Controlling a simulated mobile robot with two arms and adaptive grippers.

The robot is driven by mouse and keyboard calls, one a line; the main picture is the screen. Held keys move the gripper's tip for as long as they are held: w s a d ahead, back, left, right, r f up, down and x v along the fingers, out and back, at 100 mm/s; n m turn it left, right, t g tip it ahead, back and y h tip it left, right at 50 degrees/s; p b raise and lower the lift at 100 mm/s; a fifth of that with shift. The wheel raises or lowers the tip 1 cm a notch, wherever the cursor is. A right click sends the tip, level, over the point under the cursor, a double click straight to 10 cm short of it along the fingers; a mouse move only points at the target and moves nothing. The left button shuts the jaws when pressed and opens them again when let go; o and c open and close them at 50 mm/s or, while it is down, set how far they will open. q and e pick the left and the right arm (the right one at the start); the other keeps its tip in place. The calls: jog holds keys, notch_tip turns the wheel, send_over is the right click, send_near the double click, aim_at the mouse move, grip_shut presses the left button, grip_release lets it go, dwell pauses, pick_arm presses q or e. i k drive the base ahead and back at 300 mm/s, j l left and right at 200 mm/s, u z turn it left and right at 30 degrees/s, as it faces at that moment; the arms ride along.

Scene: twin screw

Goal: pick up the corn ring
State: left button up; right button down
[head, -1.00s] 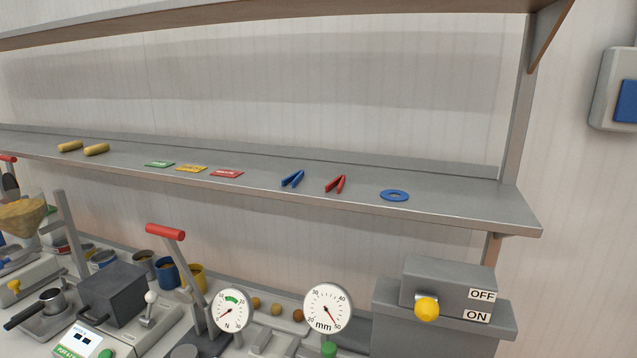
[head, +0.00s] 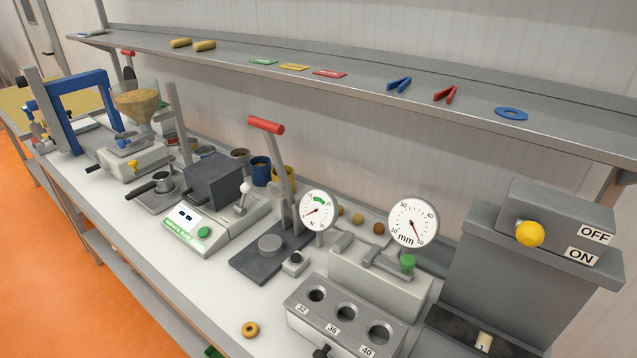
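A small yellow-brown ring (head: 250,329), which looks like the corn ring, lies flat on the white bench top (head: 205,310) near its front edge. It sits left of the grey block with holes marked 32, 36 and 40 (head: 345,325). Neither of my grippers shows in the head view.
A press with a red handle (head: 266,126) stands behind the ring. A dial gauge marked mm (head: 413,223) and a grey switch box (head: 550,225) stand to the right. The shelf (head: 350,85) overhangs the bench. Bench surface left of the ring is clear.

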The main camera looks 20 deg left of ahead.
aim_at(252, 325)
jog(key=j+u, duration=0.15)
jog(key=u, duration=0.25)
jog(key=j+u, duration=0.15)
jog(key=u, duration=0.25)
